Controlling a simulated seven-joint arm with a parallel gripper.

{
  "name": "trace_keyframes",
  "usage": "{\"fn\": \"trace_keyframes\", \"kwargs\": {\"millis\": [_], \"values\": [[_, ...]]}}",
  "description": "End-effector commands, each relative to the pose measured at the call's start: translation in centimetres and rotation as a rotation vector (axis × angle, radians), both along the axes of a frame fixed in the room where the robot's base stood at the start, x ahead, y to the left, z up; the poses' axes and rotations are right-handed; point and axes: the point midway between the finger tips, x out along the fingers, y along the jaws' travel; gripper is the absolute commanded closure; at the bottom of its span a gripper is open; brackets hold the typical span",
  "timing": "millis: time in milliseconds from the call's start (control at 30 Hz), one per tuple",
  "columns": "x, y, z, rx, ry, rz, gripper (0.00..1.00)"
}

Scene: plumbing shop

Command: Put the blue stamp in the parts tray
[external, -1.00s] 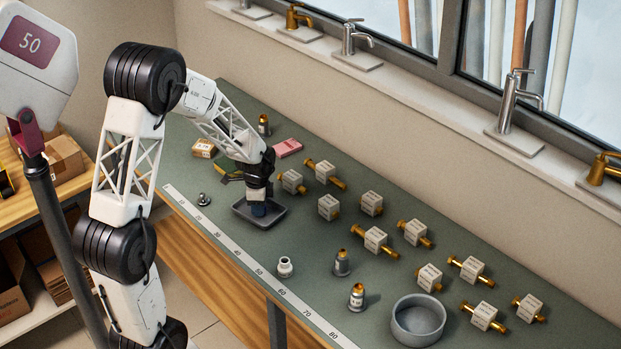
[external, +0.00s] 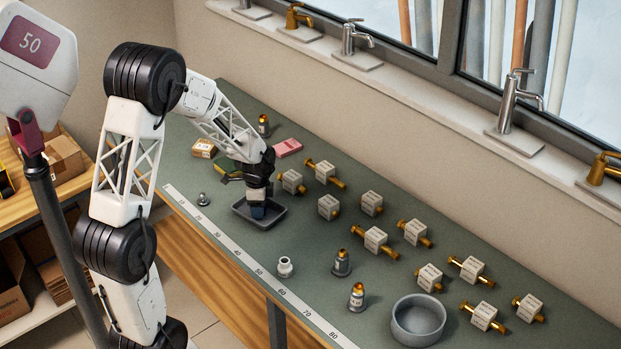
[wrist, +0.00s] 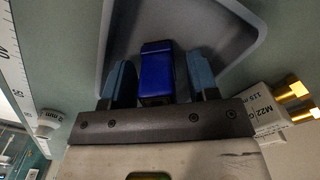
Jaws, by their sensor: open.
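The blue stamp (wrist: 157,72) stands between my two fingers in the wrist view, with a narrow gap on its right side. In the external view the blue at my fingertips (external: 257,211) is small, and stamp and fingers are hard to tell apart there. The parts tray (external: 279,217) is a shallow dark grey tray on the bench. Its rim also shows in the wrist view (wrist: 256,45), around the stamp. My gripper (wrist: 160,80) is open, pointing down over the tray around the stamp. The stamp's base is hidden, so contact with the tray floor cannot be told.
Several white-labelled boxes with brass fittings (external: 376,239) stand to the right. A grey round bowl (external: 418,320) is at the front right. A pink box (external: 288,148) and a cardboard box (external: 204,148) lie behind the tray. A ruler strip (external: 250,262) runs along the front edge.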

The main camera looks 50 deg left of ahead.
Motion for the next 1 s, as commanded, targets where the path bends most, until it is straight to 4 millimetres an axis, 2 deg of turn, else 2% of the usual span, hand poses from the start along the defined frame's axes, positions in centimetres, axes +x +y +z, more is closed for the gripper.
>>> {"fn": "trace_keyframes", "kwargs": {"millis": [267, 700, 1000], "values": [[0.1, 0.0, 2.6, 0.001, -0.003, 0.0, 0.46], [0.1, 0.0, 9.4, 0.001, -0.003, 0.0, 0.46], [0.0, 0.0, 11.8, 0.001, -0.001, 0.0, 0.46]]}}
